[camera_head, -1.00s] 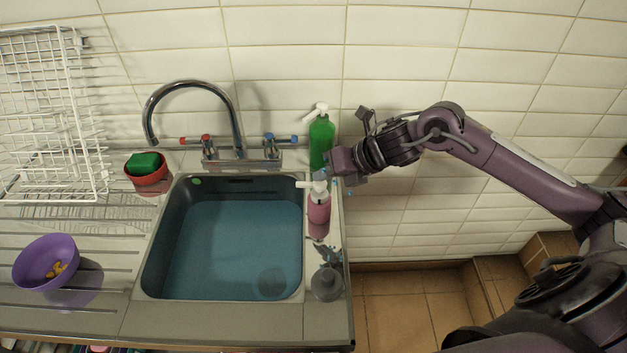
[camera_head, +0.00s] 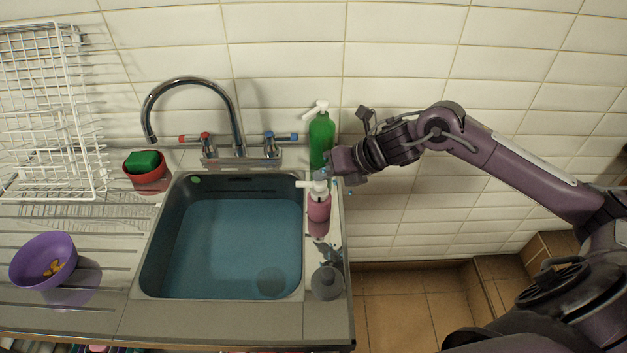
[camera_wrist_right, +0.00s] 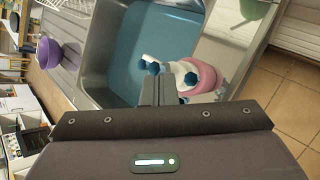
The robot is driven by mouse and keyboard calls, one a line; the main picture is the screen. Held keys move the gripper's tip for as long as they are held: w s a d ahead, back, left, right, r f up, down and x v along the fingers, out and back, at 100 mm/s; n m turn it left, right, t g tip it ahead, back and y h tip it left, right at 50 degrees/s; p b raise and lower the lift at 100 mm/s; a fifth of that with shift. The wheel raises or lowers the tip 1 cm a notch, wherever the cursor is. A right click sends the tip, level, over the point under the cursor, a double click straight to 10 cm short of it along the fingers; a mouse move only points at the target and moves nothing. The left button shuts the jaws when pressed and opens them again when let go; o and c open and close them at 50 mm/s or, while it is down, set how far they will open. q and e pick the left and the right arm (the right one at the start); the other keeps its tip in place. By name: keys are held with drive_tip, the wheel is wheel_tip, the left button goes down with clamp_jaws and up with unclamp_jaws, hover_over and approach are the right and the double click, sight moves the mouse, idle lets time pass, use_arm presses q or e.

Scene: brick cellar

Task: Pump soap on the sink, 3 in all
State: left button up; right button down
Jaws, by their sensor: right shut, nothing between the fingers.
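A pink soap dispenser (camera_head: 319,208) with a white pump head stands upright on the right rim of the sink (camera_head: 293,292). A green bottle (camera_head: 321,143) with a white pump top stands behind it, near the wall. My right gripper (camera_head: 327,176) is shut and empty, pointing down at the pump head and partly covering it. In the right wrist view the shut fingers (camera_wrist_right: 155,90) are beside the white pump head, with the pink dispenser (camera_wrist_right: 207,77) to their right; I cannot tell whether they touch. My left gripper is out of view.
The basin (camera_head: 225,240) holds blue water, with a tap (camera_head: 238,125) behind it. A red pot with a green sponge (camera_head: 142,161), a white dish rack (camera_head: 50,100) and a purple bowl (camera_head: 40,262) are at left. A grey object (camera_head: 327,284) stands at the front right corner.

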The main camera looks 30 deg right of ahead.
drive_tip(key=shift+s+f, duration=0.1)
idle(0.7)
drive_tip(key=shift+r, duration=0.45)
drive_tip(key=shift+r+p, duration=2.1)
drive_tip(key=shift+r, duration=0.9)
wheel_tip(320, 180, up, 7)
drive_tip(key=p, duration=0.5)
hover_over(325, 183)
drive_tip(key=shift+f, duration=0.1)
idle(0.7)
